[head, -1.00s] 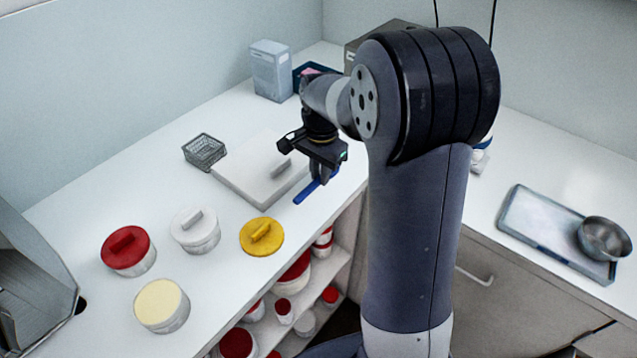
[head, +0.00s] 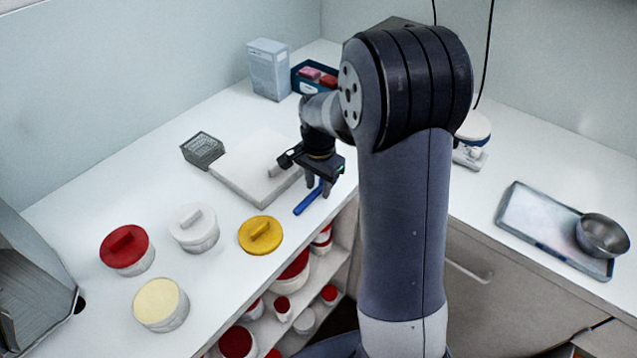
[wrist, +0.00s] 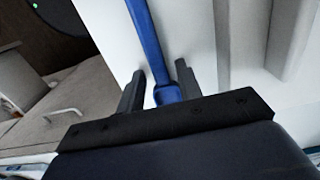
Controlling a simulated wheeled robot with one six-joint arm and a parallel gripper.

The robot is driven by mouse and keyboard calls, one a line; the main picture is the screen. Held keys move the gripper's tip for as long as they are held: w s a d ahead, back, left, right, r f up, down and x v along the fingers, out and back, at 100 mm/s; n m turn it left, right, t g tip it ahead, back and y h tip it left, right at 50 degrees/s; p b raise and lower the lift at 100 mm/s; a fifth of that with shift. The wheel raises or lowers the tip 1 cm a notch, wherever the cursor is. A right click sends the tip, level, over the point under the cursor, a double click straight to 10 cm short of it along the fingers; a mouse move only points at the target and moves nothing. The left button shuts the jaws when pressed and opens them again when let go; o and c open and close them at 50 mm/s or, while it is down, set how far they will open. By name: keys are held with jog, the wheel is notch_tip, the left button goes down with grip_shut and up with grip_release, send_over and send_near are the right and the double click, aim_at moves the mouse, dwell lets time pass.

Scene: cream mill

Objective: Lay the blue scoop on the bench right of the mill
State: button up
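The blue scoop (head: 307,203) lies along the front edge of the white bench, just right of a flat white slab-like unit with a raised bar (head: 250,176). I cannot tell for sure whether that unit is the mill. My gripper (head: 319,186) is above the scoop, pointing down. In the wrist view my gripper (wrist: 160,82) is open, its fingers on either side of the scoop's blue handle (wrist: 152,50), with a gap at each side. The scoop's far end is out of the wrist view.
Red-lidded (head: 125,250), white-lidded (head: 194,229), yellow-lidded (head: 261,236) and cream-topped (head: 161,305) jars stand at the left. A blue bin (head: 315,79) is at the back. A tray (head: 530,222) with a metal bowl (head: 603,236) is right.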

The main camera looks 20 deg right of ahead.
aim_at(319, 188)
notch_tip(319, 188, up, 12)
jog(key=shift+r, duration=0.15)
dwell(0.6)
